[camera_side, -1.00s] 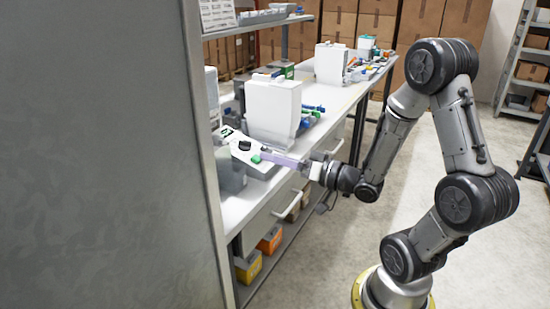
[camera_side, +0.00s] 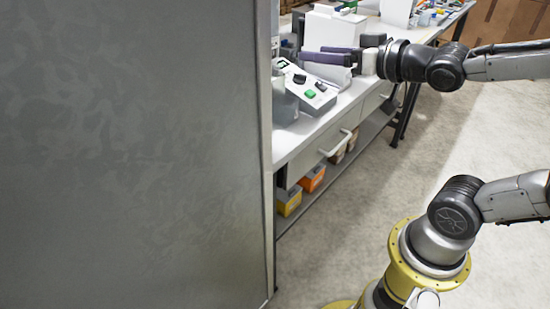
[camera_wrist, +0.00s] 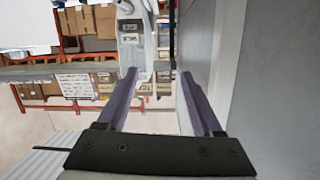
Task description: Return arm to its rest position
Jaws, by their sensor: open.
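My gripper (camera_side: 325,54) is at the upper middle of the side view, raised over the bench, its two purple-grey fingers pointing left. In the wrist view the fingers of my gripper (camera_wrist: 161,78) are spread apart with nothing between them. Below the fingers in the side view is a sloped control box (camera_side: 306,88) with a green button and dark knobs on the white bench (camera_side: 345,108). The fingers look clear of the control box. A white dispenser (camera_side: 335,27) stands behind the fingers and is partly hidden by them.
A large grey panel (camera_side: 135,150) fills the left of the side view. Bench drawers (camera_side: 340,143) face the open floor (camera_side: 345,215). Orange and yellow boxes (camera_side: 312,178) sit on the lower shelf. Shelves with cardboard boxes (camera_wrist: 90,22) show in the wrist view.

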